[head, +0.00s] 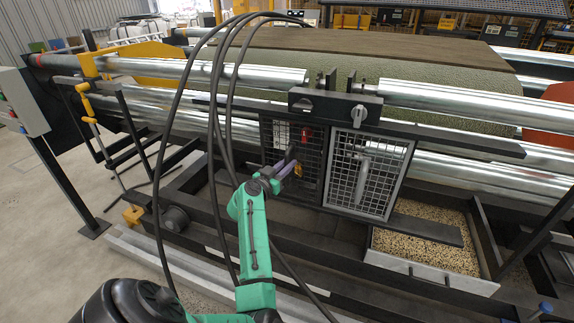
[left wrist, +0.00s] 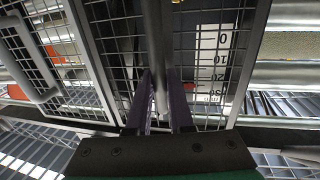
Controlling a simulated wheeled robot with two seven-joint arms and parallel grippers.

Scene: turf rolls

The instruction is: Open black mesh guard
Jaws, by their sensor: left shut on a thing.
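The black mesh guard (head: 312,160) hangs under the dark crossbar, left of a silver-framed mesh guard (head: 368,175) with a grey handle. My left gripper (head: 290,165) is in front of the black guard. In the left wrist view, its two purple fingers (left wrist: 163,105) are shut on the guard's upright handle (left wrist: 160,75). The black mesh (left wrist: 205,75) fills the area behind the fingers. The black guard looks about in line with the silver one; whether it stands slightly ajar is hard to tell. My arm and cables cover part of its left side. My right gripper is not in view.
Long metal rollers (head: 450,100) run across above and behind the guards, with a green turf roll (head: 400,72) behind. A tray of granules (head: 425,238) sits at lower right. A dark frame beam (head: 330,262) runs below. A scale label (left wrist: 213,60) shows behind the mesh.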

